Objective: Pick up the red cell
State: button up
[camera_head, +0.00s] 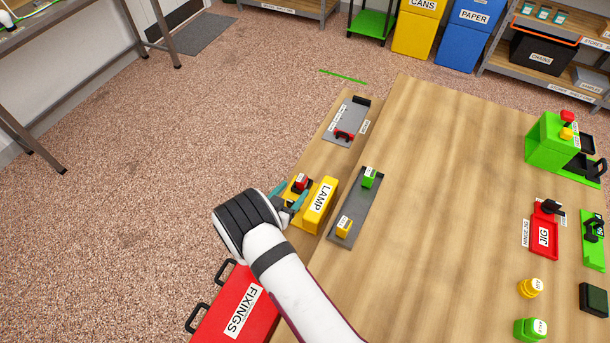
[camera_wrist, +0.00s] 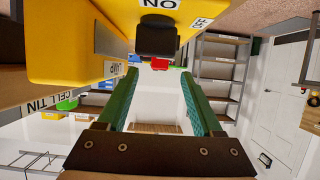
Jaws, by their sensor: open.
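The red cell (camera_head: 301,183), a small red block with a pale label, sits at the yellow lamp (camera_head: 320,205) in the head view, beside its tall block. My gripper (camera_head: 291,194) is open, its teal fingers close to the red cell on the near left side. I cannot tell whether they touch it. In the wrist view my open fingers (camera_wrist: 160,78) point past the yellow lamp (camera_wrist: 60,45), with a black part (camera_wrist: 157,36) just above. A small red patch (camera_wrist: 160,64) shows between the fingertips; I cannot tell whether it is the cell.
A grey tray (camera_head: 358,205) right of the lamp holds a green cell (camera_head: 369,178) and a yellow cell (camera_head: 344,227). A grey plate (camera_head: 350,117) with a red part lies farther back. The middle of the wooden top is clear.

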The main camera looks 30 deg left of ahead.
aim_at(299, 183)
jog(key=x, duration=0.6)
grip_shut()
